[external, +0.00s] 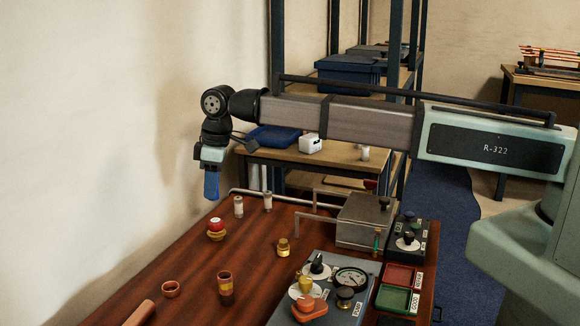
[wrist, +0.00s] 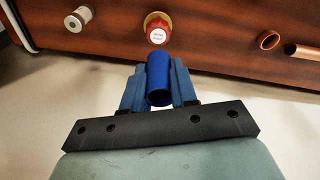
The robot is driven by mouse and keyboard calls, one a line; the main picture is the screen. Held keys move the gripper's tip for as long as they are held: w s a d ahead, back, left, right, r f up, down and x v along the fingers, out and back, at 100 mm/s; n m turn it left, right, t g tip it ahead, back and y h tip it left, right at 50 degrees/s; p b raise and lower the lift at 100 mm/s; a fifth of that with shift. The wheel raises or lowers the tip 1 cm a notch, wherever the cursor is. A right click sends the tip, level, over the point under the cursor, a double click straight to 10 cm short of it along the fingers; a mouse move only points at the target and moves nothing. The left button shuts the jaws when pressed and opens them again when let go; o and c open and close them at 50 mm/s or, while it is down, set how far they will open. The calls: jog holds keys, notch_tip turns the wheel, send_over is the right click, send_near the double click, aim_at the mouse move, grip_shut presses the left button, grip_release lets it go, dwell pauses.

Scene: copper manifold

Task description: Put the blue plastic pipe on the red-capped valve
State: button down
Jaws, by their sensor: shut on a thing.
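The blue plastic pipe (wrist: 159,74) is a short hollow tube, held between the blue fingers of my gripper (wrist: 159,88) in the wrist view, one open end facing the camera. In the external view my gripper (external: 211,183) points down at the left, above the table's far-left side. Pipe and blue fingers blend there. The red-capped valve (external: 216,227) stands upright on the table, lower in the picture than my gripper, with a brass-coloured base. In the wrist view the valve (wrist: 158,30) shows just beyond the pipe, apart from it, its white-topped cap uncovered.
White-capped cylinders (external: 238,206) stand near the valve, before a metal rail (external: 290,202). A brass fitting (external: 283,247), a banded copper piece (external: 226,289), a copper ring (external: 171,289) and a copper pipe (external: 140,313) are on the table. A gauge panel (external: 330,262) fills the right.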

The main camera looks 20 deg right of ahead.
aim_at(212, 220)
jog(key=shift+f, duration=2.9)
jog(key=c, duration=0.9)
grip_release()
jog(key=shift+f, duration=0.1)
jog(key=r, duration=0.4)
jog(key=d+r, duration=0.1)
jog(key=r, duration=0.7)
jog(key=shift+s+d, duration=0.35)
jog(key=shift+w, duration=0.1)
